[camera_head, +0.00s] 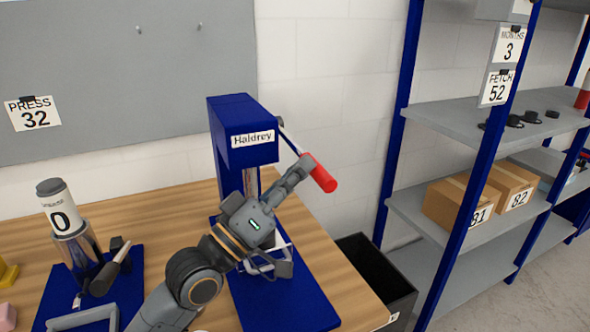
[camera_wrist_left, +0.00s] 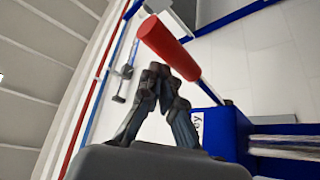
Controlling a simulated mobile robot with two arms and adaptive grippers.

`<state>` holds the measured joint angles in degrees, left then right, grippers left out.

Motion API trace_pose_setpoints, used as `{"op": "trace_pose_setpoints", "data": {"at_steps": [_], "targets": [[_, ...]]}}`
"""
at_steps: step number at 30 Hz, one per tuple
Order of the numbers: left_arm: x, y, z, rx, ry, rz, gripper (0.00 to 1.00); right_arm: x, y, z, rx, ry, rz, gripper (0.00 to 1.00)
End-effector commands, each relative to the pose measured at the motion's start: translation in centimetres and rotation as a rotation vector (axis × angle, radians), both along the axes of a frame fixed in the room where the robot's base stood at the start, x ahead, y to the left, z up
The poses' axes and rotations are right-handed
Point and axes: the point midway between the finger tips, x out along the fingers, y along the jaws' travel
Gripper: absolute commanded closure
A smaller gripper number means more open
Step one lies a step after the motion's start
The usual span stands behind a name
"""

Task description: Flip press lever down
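The blue press (camera_head: 240,140), labelled "Haldrey", stands on the wooden table. Its lever ends in a red handle (camera_head: 319,172), which sticks out to the right and slants downward in the head view. The red handle (camera_wrist_left: 166,42) also shows in the left wrist view, just beyond my fingertips. My left gripper (camera_head: 304,164) is in front of the press with its fingers at the lever, close to the handle. In the wrist view the left fingertips (camera_wrist_left: 160,74) meet with nothing visible between them. Whether they touch the handle is unclear. My right gripper is out of view.
A black bin (camera_head: 375,275) stands beside the table's right end. Blue-framed shelves (camera_head: 425,215) with cardboard boxes (camera_head: 460,200) are at the right. A device with a white top marked "0" (camera_head: 62,212) stands on the left of the table (camera_head: 165,210).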

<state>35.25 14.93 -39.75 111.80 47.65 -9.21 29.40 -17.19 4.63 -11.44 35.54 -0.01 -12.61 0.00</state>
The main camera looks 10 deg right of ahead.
Motion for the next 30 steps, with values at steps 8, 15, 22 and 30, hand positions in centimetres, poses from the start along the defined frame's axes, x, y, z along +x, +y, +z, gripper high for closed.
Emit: {"op": "trace_pose_setpoints", "data": {"at_steps": [8, 15, 22, 30], "targets": [[-0.6, 1.0, -2.1, 0.024, 0.024, -0.002, 1.0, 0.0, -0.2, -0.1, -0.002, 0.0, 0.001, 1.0], [-3.2, 4.9, -3.6, 0.014, 0.011, 0.001, 1.0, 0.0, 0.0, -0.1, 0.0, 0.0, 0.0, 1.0], [-5.3, 7.9, -4.8, 0.007, 0.003, 0.002, 1.0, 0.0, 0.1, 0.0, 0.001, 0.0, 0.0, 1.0], [-6.2, 9.3, -5.3, -0.002, -0.001, 0.0, 1.0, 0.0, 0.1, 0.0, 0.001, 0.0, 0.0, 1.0]]}}
